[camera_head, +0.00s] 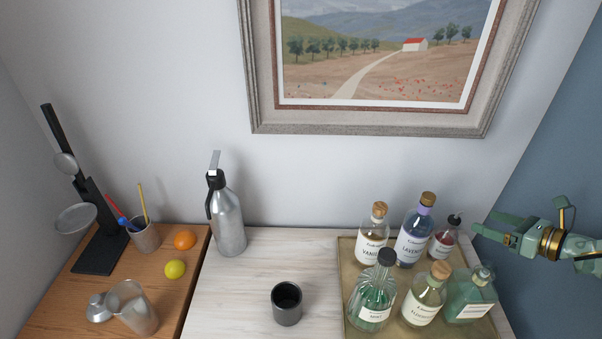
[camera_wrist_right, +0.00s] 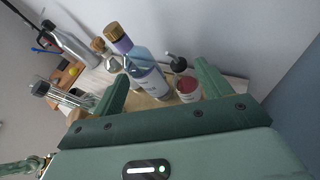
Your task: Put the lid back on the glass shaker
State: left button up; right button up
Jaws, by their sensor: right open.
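The glass shaker (camera_head: 140,312), a clear tumbler, stands on the wooden counter at the lower left of the head view. A silver domed metal lid (camera_head: 98,308) sits on the wood just left of it, off the glass. My right gripper (camera_head: 482,226) is at the far right of the head view, open and empty, beyond the bottle tray and far from shaker and lid. In the right wrist view its two fingers (camera_wrist_right: 163,78) are spread, with bottles beyond them. Part of what looks like my left gripper (camera_wrist_right: 22,168) shows at that view's lower left corner; its fingers are unclear.
A tray (camera_head: 350,323) of several bottles stands at the right. A dark cup (camera_head: 287,304) and a steel siphon (camera_head: 229,222) stand on the pale counter. A lemon (camera_head: 175,269), an orange (camera_head: 185,240), a utensil cup (camera_head: 145,237) and a black stand (camera_head: 101,250) are behind the shaker.

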aim_at(127, 300)
jog(key=k+j, duration=0.15)
jog(key=k, duration=0.7)
